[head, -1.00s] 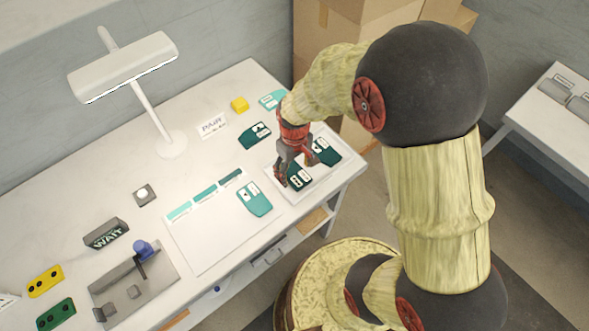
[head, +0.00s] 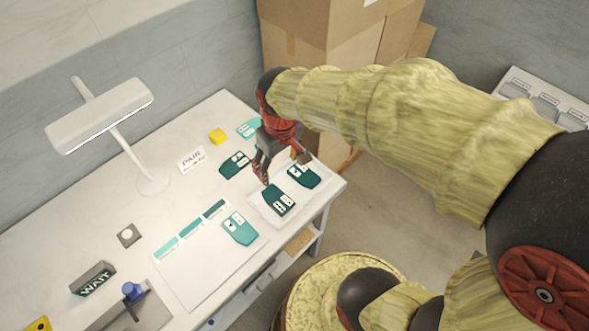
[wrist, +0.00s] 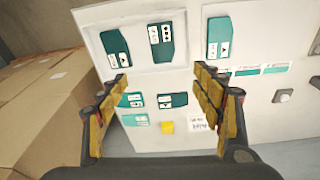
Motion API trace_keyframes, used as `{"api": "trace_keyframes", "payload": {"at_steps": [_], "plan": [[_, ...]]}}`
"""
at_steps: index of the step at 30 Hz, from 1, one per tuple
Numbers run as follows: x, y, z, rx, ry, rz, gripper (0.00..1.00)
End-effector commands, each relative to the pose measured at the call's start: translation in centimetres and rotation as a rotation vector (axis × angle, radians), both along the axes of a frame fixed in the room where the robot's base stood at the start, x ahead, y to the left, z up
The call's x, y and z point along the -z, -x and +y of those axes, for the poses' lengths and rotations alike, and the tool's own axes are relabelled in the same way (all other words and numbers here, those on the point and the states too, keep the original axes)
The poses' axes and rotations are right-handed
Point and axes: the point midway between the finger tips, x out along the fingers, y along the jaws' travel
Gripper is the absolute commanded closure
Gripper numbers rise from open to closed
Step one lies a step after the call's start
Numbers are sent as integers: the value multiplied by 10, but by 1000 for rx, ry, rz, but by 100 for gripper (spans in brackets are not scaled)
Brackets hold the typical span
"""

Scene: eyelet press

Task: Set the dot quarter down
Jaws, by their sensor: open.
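My gripper (head: 284,164) is open with nothing between its fingers; it also shows in the wrist view (wrist: 160,80). It hovers just behind the white tray (head: 254,207). Two dark teal quarters lie flat and apart in the tray: a front one (head: 279,201) and a back one (head: 304,176). In the wrist view the front one (wrist: 160,43) has several dark marks on white tags, and the back one (wrist: 116,48) also has tags. Which is the dot quarter is too small to tell surely. A medium teal quarter (head: 240,228) lies on the white mat (head: 200,283).
Behind the tray lie a dark quarter (head: 235,165), a light teal one (head: 249,128), another teal one (wrist: 131,100), a yellow block (head: 218,136) and a PAIR card (head: 191,159). A lamp (head: 153,182) and WAIT sign (head: 93,279) stand left. Cardboard boxes (head: 335,90) rise behind.

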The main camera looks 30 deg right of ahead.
Motion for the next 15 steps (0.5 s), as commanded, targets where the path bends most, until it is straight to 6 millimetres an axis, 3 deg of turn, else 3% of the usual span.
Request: {"api": "trace_keyframes", "payload": {"at_steps": [1, 3, 6, 10, 15], "plan": [[-28, 13, -2, 29, -5, -60, 33], [-57, 34, -4, 71, -17, -128, 33], [-87, 63, -6, 127, -33, -214, 33], [-108, 92, -8, 179, -53, -294, 33], [-117, 108, -9, 209, -65, -338, 33]]}}
